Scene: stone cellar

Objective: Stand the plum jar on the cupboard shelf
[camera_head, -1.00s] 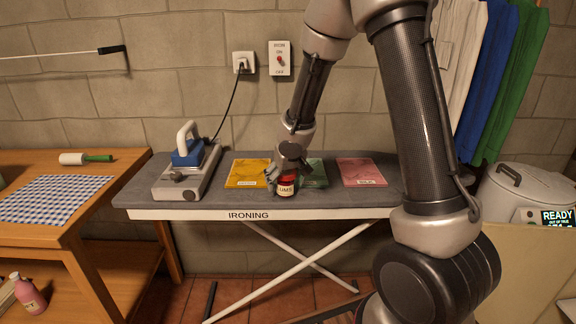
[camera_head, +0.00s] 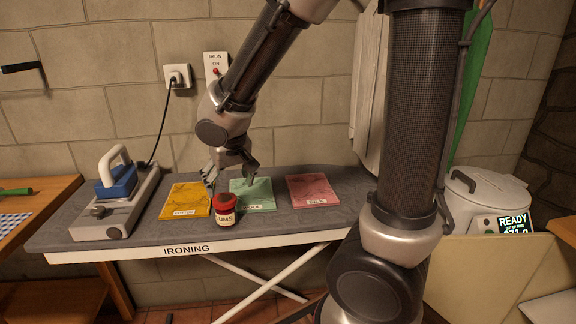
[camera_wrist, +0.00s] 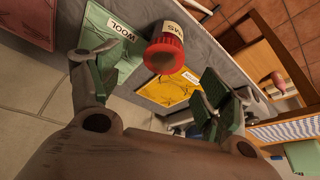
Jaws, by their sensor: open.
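The plum jar (camera_head: 225,209), with a red lid and a cream label reading "UMS", stands upright at the front edge of the grey ironing board (camera_head: 110,235). My gripper (camera_head: 231,172) is open and empty, behind and above the jar, over the green cloth. In the wrist view the jar (camera_wrist: 165,52) shows beyond and between the spread fingers (camera_wrist: 160,85), not touched by them. I cannot make out a cupboard shelf for certain in these views.
On the board lie yellow (camera_head: 185,201), green (camera_head: 252,194) and pink (camera_head: 312,190) cloths, with an iron (camera_head: 117,178) on its stand at the left. A wooden table (camera_head: 45,200) is at far left. A white lidded machine (camera_head: 485,200) reading "READY" stands at right.

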